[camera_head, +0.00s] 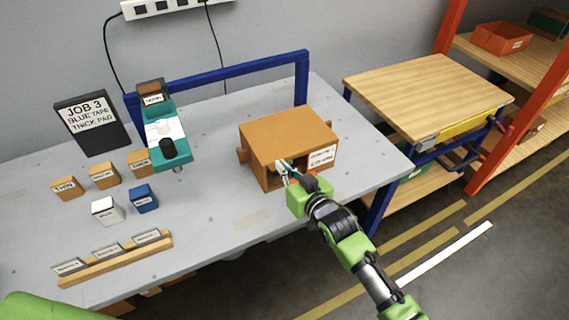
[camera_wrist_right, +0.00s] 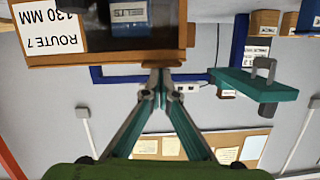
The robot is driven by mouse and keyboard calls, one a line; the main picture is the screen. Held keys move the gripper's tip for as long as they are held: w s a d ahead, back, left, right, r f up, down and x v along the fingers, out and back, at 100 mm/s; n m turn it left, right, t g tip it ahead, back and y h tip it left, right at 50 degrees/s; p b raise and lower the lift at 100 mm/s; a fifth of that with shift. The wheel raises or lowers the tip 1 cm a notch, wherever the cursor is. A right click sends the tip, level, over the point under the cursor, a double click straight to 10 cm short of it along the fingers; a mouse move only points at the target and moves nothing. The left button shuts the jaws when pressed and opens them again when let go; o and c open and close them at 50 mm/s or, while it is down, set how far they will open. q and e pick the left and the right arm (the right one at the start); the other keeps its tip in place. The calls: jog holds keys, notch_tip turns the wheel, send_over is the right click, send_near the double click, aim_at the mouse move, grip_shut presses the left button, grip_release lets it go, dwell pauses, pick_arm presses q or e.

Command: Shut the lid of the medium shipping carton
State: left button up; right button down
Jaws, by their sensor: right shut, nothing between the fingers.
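The brown carton (camera_head: 288,132) stands on the grey bench near its right end, with a white label (camera_head: 322,158) on a side facing me. Its flat brown top panel lies over it, and a dark gap shows below its near edge. The right wrist view, upside down, shows the carton's edge strip (camera_wrist_right: 110,59) and a blue item (camera_wrist_right: 130,18) in the opening. My right gripper (camera_head: 283,169) is shut and empty, its tips close to the panel's near edge; I cannot tell if they touch. My left gripper is out of view.
A teal tape dispenser (camera_head: 164,125), several small boxes (camera_head: 104,175), a job sign (camera_head: 91,122) and a wooden rack (camera_head: 115,260) are left of the carton. A blue frame (camera_head: 235,72) stands behind. A wooden-topped cart (camera_head: 425,90) stands right. Bench space in front is clear.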

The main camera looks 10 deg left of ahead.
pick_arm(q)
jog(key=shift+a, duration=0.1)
pick_arm(e)
jog(key=shift+s+f, duration=0.1)
jog(key=shift+f, duration=0.3)
jog(key=shift+r, duration=0.1)
